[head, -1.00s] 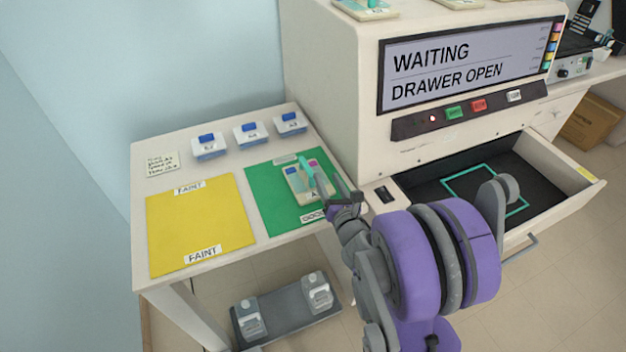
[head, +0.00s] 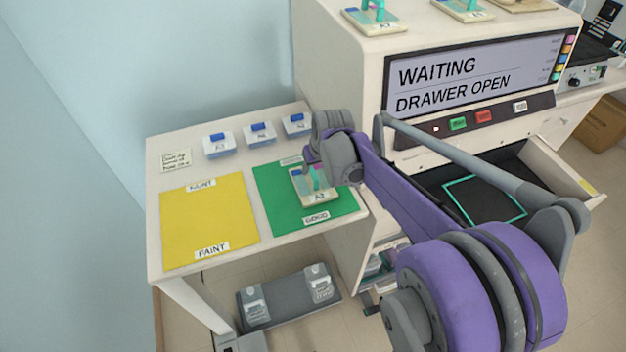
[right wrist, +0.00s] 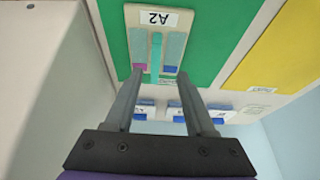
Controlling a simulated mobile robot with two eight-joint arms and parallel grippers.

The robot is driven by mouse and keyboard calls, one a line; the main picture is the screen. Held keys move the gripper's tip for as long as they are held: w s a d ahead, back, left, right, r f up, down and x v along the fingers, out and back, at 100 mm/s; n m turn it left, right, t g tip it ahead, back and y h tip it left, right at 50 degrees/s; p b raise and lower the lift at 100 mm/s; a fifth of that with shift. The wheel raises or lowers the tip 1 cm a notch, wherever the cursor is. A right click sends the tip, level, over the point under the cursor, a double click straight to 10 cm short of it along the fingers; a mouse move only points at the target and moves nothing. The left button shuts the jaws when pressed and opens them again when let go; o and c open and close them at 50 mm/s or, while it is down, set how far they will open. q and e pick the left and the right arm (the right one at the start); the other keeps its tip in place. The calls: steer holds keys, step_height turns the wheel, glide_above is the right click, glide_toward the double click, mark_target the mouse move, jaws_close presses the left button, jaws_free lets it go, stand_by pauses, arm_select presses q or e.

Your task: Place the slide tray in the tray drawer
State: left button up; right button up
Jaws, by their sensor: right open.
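The slide tray (head: 318,199), a cream plate marked A2 with a teal handle and slides, lies on the green GOOD mat (head: 275,205). In the right wrist view the tray (right wrist: 145,20) is just beyond my fingertips, its handle lined up between them. My right gripper (right wrist: 157,76) is open and empty, with a finger on either side of the handle line. In the head view the right gripper (head: 316,172) is at the tray, partly hidden by its own wrist. The tray drawer (head: 455,205) stands open with a teal outline on its dark floor; my arm covers part. My left gripper is not in view.
A yellow FAINT mat (head: 208,222) lies left of the green one. Several blue-lidded boxes (head: 260,134) stand behind the mats. More trays (head: 375,20) sit on the machine, whose screen (head: 470,75) reads WAITING, DRAWER OPEN. A grey rack (head: 288,297) is below the table.

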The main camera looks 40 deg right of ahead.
mark_target(313, 172)
steer(key=x, duration=0.3)
steer(key=shift+w+d+f, duration=0.1)
steer(key=shift+w+f, duration=0.05)
steer(key=shift+f, duration=0.1)
steer(key=shift+w+d+x, duration=0.1)
steer(key=shift+d+x, duration=0.05)
steer(key=shift+x, duration=0.75)
steer(key=shift+w+d+x, duration=0.15)
steer(key=shift+x, duration=0.75)
steer(key=shift+w+d+x, duration=0.1)
steer(key=shift+d+x, duration=0.05)
steer(key=shift+x, duration=0.75)
steer(key=shift+r, duration=0.25)
steer(key=shift+c, duration=0.3)
jaws_close()
